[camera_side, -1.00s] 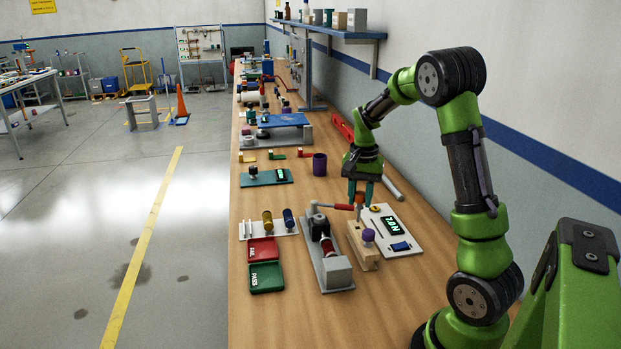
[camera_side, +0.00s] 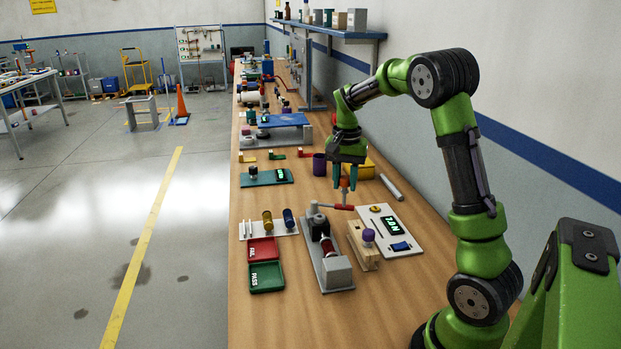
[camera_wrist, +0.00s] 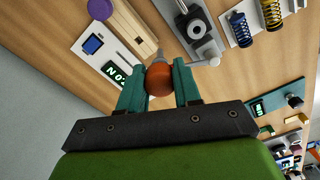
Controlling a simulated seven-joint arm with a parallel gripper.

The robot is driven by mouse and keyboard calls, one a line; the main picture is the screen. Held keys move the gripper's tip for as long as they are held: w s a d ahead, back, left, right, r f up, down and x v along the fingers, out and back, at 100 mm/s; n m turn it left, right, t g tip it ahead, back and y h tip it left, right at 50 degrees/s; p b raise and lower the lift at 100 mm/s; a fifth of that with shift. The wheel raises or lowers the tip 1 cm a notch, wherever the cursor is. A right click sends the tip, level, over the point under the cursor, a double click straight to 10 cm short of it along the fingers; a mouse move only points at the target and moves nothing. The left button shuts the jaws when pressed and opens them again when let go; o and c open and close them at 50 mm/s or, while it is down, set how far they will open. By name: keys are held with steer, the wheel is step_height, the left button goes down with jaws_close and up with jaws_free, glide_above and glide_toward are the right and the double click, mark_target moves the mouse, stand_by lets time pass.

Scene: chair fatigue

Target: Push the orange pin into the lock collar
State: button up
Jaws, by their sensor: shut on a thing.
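My gripper (camera_side: 346,181) is shut on the orange pin (camera_wrist: 158,80), whose round orange head sits between the teal fingers in the wrist view. Its grey shank points away from the gripper. In the side view the orange pin (camera_side: 345,184) hangs above the bench, behind the red-handled lever (camera_side: 342,207). The grey fixture (camera_side: 333,272) stands in front and to the left, with a dark upright part and a dark red cylinder. Its grey ring-like part (camera_wrist: 196,28) shows in the wrist view; I cannot tell for certain that this is the lock collar.
A wooden block (camera_side: 355,238) with a purple knob and a white panel (camera_side: 408,232) with a green display lie right of the fixture. Red and green trays (camera_side: 266,278) lie left. A purple cup (camera_side: 319,165) and yellow box (camera_side: 365,170) stand close behind my gripper.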

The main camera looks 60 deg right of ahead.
steer(key=w+a+r, duration=0.2)
steer(key=w+r, duration=0.1)
steer(key=w, duration=0.2)
steer(key=shift+w+a+r+m, duration=0.25)
steer(key=shift+w+a+m, duration=0.1)
steer(key=shift+m, duration=0.05)
steer(key=shift+f, duration=0.1)
steer(key=shift+f, duration=2.85)
steer(key=shift+f, duration=2.8)
steer(key=o, duration=1.1)
steer(key=shift+c, duration=0.2)
